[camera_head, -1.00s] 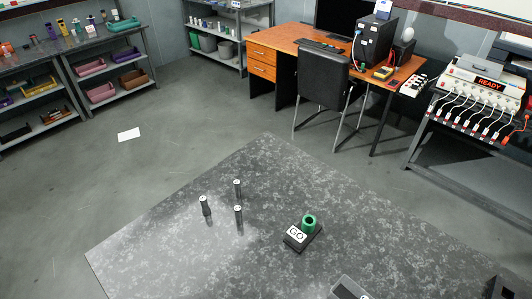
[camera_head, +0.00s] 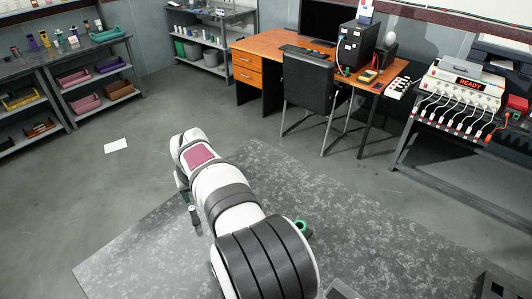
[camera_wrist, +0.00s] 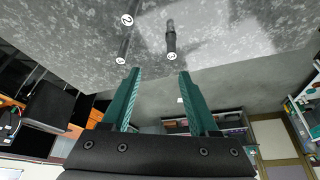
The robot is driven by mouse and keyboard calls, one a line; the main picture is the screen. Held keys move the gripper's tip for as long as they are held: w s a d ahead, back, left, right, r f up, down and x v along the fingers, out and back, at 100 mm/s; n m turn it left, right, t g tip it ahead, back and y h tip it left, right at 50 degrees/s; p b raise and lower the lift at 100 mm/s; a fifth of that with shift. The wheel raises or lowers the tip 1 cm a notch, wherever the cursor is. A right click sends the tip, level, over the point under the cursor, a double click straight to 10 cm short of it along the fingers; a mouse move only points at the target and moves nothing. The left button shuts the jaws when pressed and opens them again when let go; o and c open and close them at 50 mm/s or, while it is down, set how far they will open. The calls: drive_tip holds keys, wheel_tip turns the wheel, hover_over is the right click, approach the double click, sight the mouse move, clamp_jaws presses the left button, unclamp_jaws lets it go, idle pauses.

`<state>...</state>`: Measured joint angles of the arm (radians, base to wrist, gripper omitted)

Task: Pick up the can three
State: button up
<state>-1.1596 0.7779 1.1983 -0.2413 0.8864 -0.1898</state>
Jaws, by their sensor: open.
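Three slim dark cans with pale numbered tops stand on the grey mottled table (camera_head: 380,250). In the wrist view one can (camera_wrist: 171,40) is ahead of the gap between my fingers, a second can (camera_wrist: 125,44) is to its left, and a third can (camera_wrist: 133,7) is at the top edge. My gripper (camera_wrist: 160,72) has two teal fingers, open and empty, apart from the cans.
A green ring-shaped piece (camera_head: 302,228) on the table is partly hidden by my arm. A dark box (camera_head: 494,286) is at the table's right corner. Beyond are a desk (camera_head: 262,45), a chair (camera_head: 308,80) and shelves (camera_head: 95,85). The table's right part is mostly clear.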

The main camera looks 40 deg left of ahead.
sight(191, 209)
drive_tip(key=shift+n, duration=0.4)
drive_tip(key=x, duration=0.4)
drive_tip(key=s+a+x, duration=0.1)
drive_tip(key=x, duration=0.2)
drive_tip(key=s+x, duration=0.1)
drive_tip(key=x, duration=0.3)
drive_tip(key=shift+a+f, duration=0.1)
drive_tip(key=shift+a, duration=0.4)
drive_tip(key=x, duration=0.5)
drive_tip(key=shift+w+a+f, duration=0.15)
drive_tip(key=shift+w+f, duration=0.05)
drive_tip(key=shift+f, duration=0.05)
clamp_jaws()
